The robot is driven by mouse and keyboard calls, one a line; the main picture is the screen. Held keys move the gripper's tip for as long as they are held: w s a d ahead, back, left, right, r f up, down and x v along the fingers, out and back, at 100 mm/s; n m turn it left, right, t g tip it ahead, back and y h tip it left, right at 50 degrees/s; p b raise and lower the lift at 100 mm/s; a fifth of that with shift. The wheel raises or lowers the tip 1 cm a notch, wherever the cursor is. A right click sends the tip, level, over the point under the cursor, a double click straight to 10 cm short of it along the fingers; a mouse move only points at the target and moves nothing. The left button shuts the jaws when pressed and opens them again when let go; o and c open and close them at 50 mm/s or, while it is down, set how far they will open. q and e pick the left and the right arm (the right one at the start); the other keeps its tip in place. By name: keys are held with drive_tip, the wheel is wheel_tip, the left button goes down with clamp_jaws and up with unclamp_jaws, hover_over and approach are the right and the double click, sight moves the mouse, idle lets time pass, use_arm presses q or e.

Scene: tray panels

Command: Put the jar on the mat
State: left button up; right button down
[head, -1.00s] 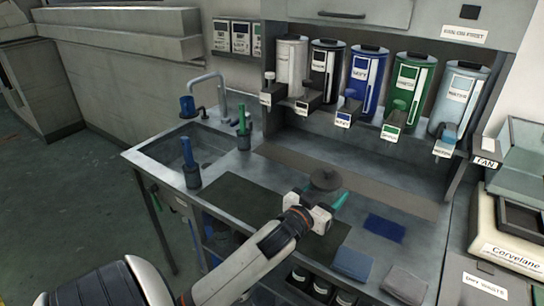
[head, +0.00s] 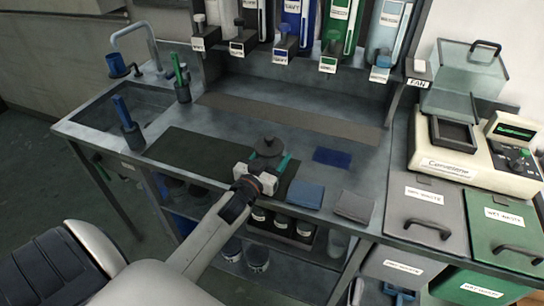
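The jar (head: 268,147) is a dark, round, lidded vessel with a knob on top, upright in the middle of the counter. It appears at the back edge of the dark green mat (head: 190,150), near its right end; I cannot tell whether it touches the mat. My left gripper (head: 268,161) reaches in from the front with teal fingers at either side of the jar. Its white body hides part of the jar's lower front, and I cannot tell whether the fingers press on it. My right gripper is not in view.
A blue cloth or pad (head: 333,157) lies right of the jar, with folded blue (head: 305,195) and grey (head: 354,206) cloths in front. A brown strip (head: 290,117) runs behind. Labelled dispensers stand at the back, a sink at left, a scale (head: 470,160) at right.

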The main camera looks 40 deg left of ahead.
use_arm(q)
drive_tip(key=o, duration=1)
drive_tip(key=shift+f, duration=0.1)
drive_tip(key=shift+c, duration=0.2)
drive_tip(key=o, duration=0.4)
drive_tip(key=shift+o, duration=0.2)
drive_tip(key=s+d+b, duration=0.1)
drive_tip(key=s, duration=1.1)
drive_tip(key=shift+d, duration=0.15)
